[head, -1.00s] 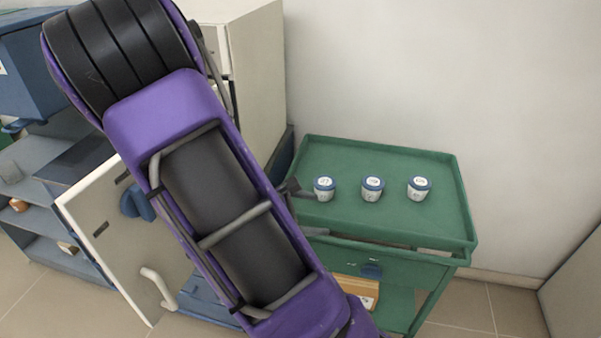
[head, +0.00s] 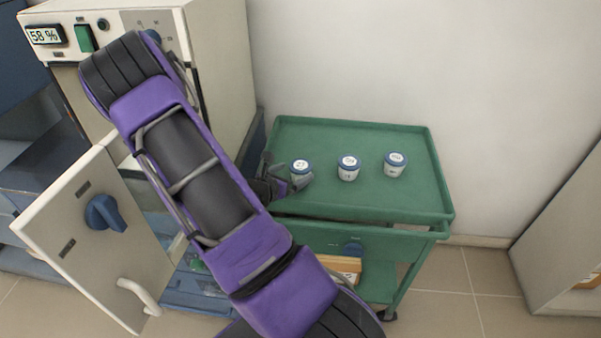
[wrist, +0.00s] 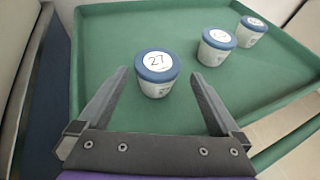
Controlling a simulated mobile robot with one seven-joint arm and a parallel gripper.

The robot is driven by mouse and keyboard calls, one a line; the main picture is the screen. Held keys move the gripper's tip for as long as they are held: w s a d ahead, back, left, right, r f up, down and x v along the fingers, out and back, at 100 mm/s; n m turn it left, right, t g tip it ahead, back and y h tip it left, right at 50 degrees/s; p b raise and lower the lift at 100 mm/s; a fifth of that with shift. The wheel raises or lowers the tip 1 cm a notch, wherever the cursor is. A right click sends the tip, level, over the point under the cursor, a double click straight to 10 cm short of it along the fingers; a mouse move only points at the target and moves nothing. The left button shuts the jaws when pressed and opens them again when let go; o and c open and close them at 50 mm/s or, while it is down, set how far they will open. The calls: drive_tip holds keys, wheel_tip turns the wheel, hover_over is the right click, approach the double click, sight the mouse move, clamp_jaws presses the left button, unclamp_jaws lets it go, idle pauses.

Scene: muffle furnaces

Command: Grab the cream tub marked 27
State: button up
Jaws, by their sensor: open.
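The tub marked 27 (wrist: 157,76) is cream with a blue-rimmed lid and a white label. It stands upright on the green cart top, and in the head view it is the leftmost tub (head: 300,168). My gripper (wrist: 158,98) is open in the wrist view, its two fingers pointing at the tub, one on each side of its near part. The tub sits between and slightly beyond the fingertips. In the head view my gripper (head: 287,172) is around the left tub, partly hidden by my arm.
Two similar tubs, the middle one (head: 348,168) and the right one (head: 395,164), stand to the right on the green cart (head: 420,200), which has a raised rim. A furnace (head: 215,60) with its door (head: 85,235) open stands left. The cart's right side is clear.

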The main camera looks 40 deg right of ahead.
sight(305, 164)
drive_tip(key=x, duration=0.8)
drive_tip(key=shift+w+r, duration=0.2)
drive_tip(key=c, duration=1.3)
